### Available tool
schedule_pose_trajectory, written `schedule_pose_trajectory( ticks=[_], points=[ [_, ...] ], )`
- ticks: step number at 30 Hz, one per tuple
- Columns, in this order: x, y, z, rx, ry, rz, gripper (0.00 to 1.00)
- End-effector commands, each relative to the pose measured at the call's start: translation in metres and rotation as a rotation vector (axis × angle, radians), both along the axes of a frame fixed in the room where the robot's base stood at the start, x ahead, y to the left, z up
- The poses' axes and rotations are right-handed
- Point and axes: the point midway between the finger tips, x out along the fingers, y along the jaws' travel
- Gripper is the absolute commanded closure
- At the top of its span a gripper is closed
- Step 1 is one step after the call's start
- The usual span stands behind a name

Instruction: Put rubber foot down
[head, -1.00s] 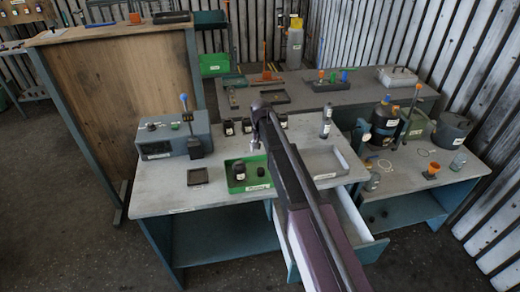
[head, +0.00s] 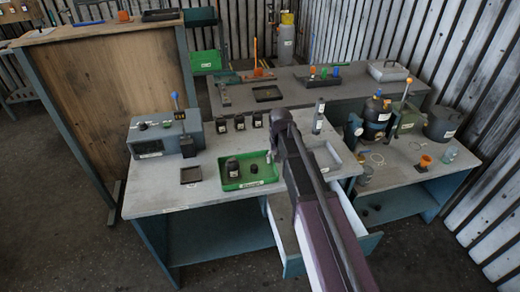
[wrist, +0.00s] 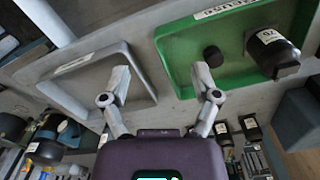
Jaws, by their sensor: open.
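A small black rubber foot (wrist: 213,56) sits in the green tray (wrist: 176,42), beside a black labelled bottle (wrist: 272,52). In the head view the foot (head: 254,168) is in the right part of the green tray (head: 228,187), apart from the bottle (head: 232,168). My gripper (wrist: 160,74) is open, with nothing between its fingers. It is above the bench, over the gap between the green tray and a grey tray (wrist: 148,62). In the head view my arm hides part of the grey tray (head: 331,152) and most of my gripper.
A grey device (head: 150,138) with a blue-topped lever stands at the bench's left, near a small dark tray (head: 190,175). Several dark jars (head: 239,123) line the back. A drawer (head: 350,228) stands open at the front.

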Motion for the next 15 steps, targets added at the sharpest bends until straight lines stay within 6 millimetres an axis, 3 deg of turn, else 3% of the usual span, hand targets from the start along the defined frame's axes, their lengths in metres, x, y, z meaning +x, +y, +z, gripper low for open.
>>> schedule_pose_trajectory(
  ticks=[1,6,12,15],
  points=[
    [-0.03,-0.022,0.0,0.0,0.0,-0.002,0.21],
    [-0.095,-0.075,0.0,-0.001,0.0,0.006,0.21],
    [-0.156,-0.117,0.0,-0.001,0.0,0.016,0.21],
    [-0.174,-0.128,0.0,-0.001,0.0,0.02,0.21]
  ],
)
